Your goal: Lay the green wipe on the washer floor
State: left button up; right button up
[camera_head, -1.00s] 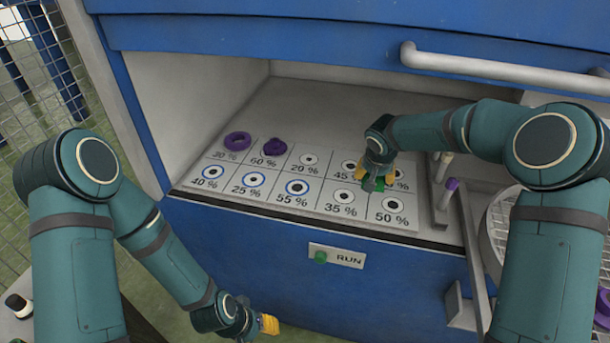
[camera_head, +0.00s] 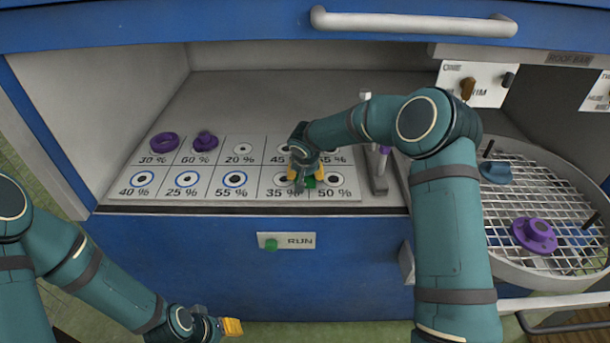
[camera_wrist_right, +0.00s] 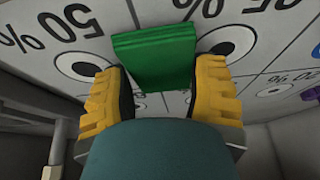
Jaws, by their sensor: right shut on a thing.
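The green wipe (camera_wrist_right: 155,55) is a folded-looking green piece between the yellow fingers of my right gripper (camera_wrist_right: 160,100). In the head view only a small green part of the wipe (camera_head: 309,182) shows; my right gripper (camera_head: 305,183) hides the rest. The right gripper is shut on it, over the labelled board (camera_head: 215,168) near the 35% and 50% spots. I cannot tell whether the wipe touches the board. Grey cabinet floor (camera_head: 270,105) lies bare behind the board. My left gripper (camera_head: 231,327) is low, in front of the blue cabinet; its finger opening is unclear.
A purple ring (camera_head: 164,142) and a purple knobbed part (camera_head: 205,140) sit on the board at 30% and 60%. A round wire basket (camera_head: 540,190) at right holds a purple flanged part (camera_head: 534,235) and a blue part (camera_head: 496,172). A handle bar (camera_head: 412,23) crosses above the opening.

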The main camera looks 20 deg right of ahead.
jog(key=shift+f+b, duration=0.4)
jog(key=shift+b, duration=0.1)
jog(key=o, duration=1)
jog(key=shift+o, duration=0.2)
